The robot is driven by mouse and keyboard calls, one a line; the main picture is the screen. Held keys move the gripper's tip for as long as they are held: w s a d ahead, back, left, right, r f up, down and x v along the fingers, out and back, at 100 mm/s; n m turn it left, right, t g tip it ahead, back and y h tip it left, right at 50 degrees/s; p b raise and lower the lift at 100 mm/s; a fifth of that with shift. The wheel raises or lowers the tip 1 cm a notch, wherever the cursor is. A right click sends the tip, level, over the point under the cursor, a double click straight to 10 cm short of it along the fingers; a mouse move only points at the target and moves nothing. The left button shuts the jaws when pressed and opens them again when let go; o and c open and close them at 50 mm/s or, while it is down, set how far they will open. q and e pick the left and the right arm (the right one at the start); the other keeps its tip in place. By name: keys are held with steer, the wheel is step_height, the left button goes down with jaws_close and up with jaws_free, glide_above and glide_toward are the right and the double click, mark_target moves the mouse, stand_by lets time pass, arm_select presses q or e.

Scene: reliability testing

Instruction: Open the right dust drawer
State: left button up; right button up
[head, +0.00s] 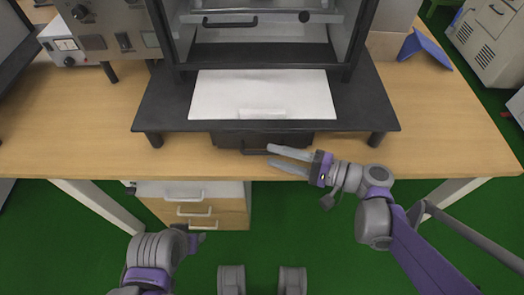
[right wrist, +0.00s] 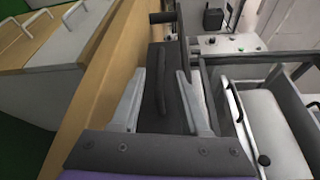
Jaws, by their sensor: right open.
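The dust drawer (head: 225,139) is a dark, low box under the black stand at the middle of the table. Its dark bar handle (head: 252,152) sticks out at the front. My right gripper (head: 269,155) is open, with its two grey fingers pointing left at the handle. In the right wrist view, the handle (right wrist: 161,85) lies between the spread fingers (right wrist: 160,100), with gaps on both sides. The drawer appears shut. My left gripper (head: 196,240) shows only in part at the lower left of the head view; its fingers are not clear.
A grey control box (head: 105,35) stands left.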

mark_target(262, 152)
steer(key=shift+b+x, duration=0.3)
steer(key=shift+x, duration=1.95)
steer(key=shift+c, duration=0.3)
steer(key=shift+d, duration=0.1)
jaws_close()
